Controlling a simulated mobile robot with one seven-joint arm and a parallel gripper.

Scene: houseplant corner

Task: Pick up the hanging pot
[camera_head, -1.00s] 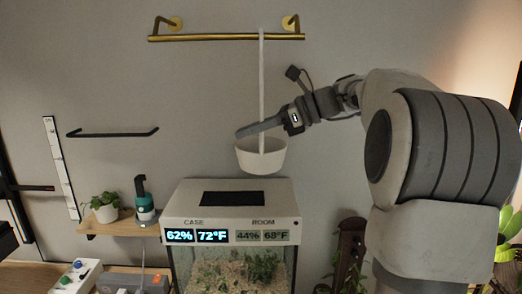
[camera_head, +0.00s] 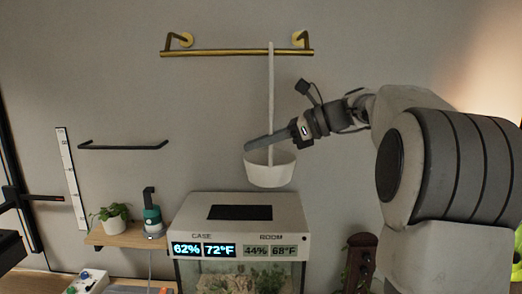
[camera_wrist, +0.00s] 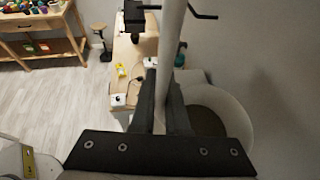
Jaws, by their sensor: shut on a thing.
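The hanging pot (camera_head: 269,174) is a white bowl with a long, thin white hanger strip (camera_head: 270,90) rising from it. The strip's top end overlaps the brass rail (camera_head: 235,52) on the wall; whether it still rests on the rail I cannot tell. My gripper (camera_head: 262,142) reaches in from the right, just above the pot's rim, and is shut on the strip. In the wrist view the strip (camera_wrist: 170,35) passes between my gripper's dark fingers (camera_wrist: 160,95), and the pot (camera_wrist: 238,112) shows to their right, partly hidden.
A terrarium case (camera_head: 245,212) with a display stands below the pot. A small shelf (camera_head: 122,238) at the left holds a potted plant (camera_head: 115,216) and a teal bottle (camera_head: 152,218). A black bar (camera_head: 123,146) is on the wall. The wall around the pot is clear.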

